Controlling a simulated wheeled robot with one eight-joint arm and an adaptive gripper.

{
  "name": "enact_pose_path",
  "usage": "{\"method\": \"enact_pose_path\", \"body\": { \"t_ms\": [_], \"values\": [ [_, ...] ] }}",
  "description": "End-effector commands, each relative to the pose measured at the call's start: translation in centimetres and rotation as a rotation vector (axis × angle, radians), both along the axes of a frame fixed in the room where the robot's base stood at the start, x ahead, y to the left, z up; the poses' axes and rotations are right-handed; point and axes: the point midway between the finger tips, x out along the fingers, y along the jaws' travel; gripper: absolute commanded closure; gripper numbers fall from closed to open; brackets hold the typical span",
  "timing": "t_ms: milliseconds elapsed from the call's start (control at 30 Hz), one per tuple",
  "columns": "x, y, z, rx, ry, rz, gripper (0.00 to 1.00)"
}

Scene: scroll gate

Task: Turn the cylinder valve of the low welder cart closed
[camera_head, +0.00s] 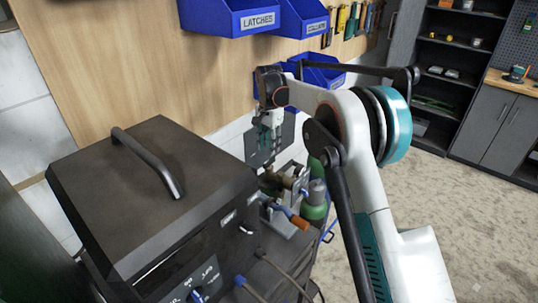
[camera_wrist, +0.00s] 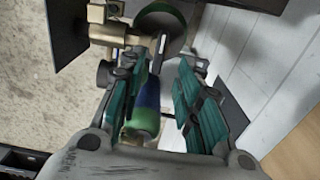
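The low welder cart carries a dark box-shaped welder (camera_head: 150,190) with a bar handle on its lid. A green gas cylinder (camera_head: 314,208) stands behind it, with brass valve fittings (camera_head: 291,181) at its top. My gripper (camera_head: 267,138) hangs pointing down, just above and left of the fittings in the head view. In the wrist view, its two teal fingers (camera_wrist: 160,75) are apart. Brass fittings (camera_wrist: 117,32) and a dark green round part (camera_wrist: 163,22) lie beyond the fingertips. A green and blue body (camera_wrist: 145,112) shows between the fingers. I see no clear contact; the valve handle's position is unclear.
A torch with an orange tip (camera_head: 298,220) and hoses lie beside the cylinder. Blue bins (camera_head: 232,18) hang on the wooden wall panel (camera_head: 120,75) close behind my gripper. Open floor (camera_head: 450,210) lies to the right, before dark cabinets (camera_head: 500,120).

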Motion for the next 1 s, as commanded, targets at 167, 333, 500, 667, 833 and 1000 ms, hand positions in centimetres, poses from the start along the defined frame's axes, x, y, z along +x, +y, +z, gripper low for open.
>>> {"method": "enact_pose_path", "body": {
  "t_ms": [167, 333, 500, 667, 833, 1000],
  "values": [
    [0.0, 0.0, 3.3, 0.0, 0.0, 0.0, 0.69],
    [0.0, 0.0, 5.1, 0.0, 0.0, 0.0, 0.69],
    [0.0, 0.0, 5.6, 0.0, 0.0, 0.0, 0.69],
    [0.0, 0.0, 5.6, 0.0, 0.0, 0.0, 0.69],
    [-0.2, -0.3, 6.0, 0.002, -0.005, 0.005, 0.69],
    [-1.7, -2.3, 8.6, 0.01, -0.042, 0.042, 0.69]
  ]
}}
